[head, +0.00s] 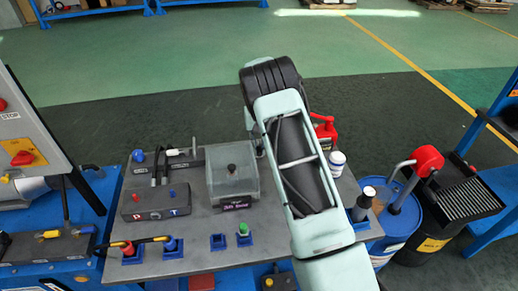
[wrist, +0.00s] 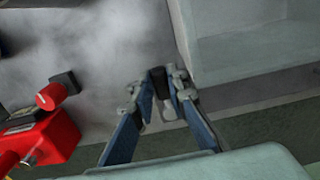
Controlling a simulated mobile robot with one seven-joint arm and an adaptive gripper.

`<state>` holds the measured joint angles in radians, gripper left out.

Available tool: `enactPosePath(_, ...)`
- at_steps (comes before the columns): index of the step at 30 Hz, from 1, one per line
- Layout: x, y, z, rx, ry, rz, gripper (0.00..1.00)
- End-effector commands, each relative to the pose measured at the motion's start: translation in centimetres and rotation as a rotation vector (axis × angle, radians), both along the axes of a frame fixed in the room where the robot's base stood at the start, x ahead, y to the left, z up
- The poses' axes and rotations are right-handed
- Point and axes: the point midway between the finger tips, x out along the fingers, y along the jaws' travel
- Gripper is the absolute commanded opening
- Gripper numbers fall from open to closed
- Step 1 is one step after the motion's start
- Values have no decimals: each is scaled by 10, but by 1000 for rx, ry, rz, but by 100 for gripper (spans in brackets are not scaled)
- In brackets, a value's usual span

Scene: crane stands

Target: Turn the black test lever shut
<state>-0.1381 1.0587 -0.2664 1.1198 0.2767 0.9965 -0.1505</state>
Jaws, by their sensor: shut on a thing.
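My gripper (wrist: 160,92) shows in the wrist view with its two blue fingers closed in around a small black piece, which looks like the black test lever (wrist: 158,78). Only the end of the lever shows between the fingertips; its turn angle cannot be told. A pale grey piece lies just below it, between the fingers. In the head view my arm covers the gripper and the lever.
A grey box (head: 232,188) on the bench stands close to the gripper and also shows in the wrist view (wrist: 245,60). A white-lidded jar (head: 337,158) stands right of my arm.

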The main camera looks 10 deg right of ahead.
Motion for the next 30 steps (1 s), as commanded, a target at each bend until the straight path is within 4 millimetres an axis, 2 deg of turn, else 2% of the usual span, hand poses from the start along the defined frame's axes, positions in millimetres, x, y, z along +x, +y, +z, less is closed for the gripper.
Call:
enactPosePath(11,1,-9,-2,1,-1,144,0)
enactPosePath(30,14,-37,0,0,-3,698,0)
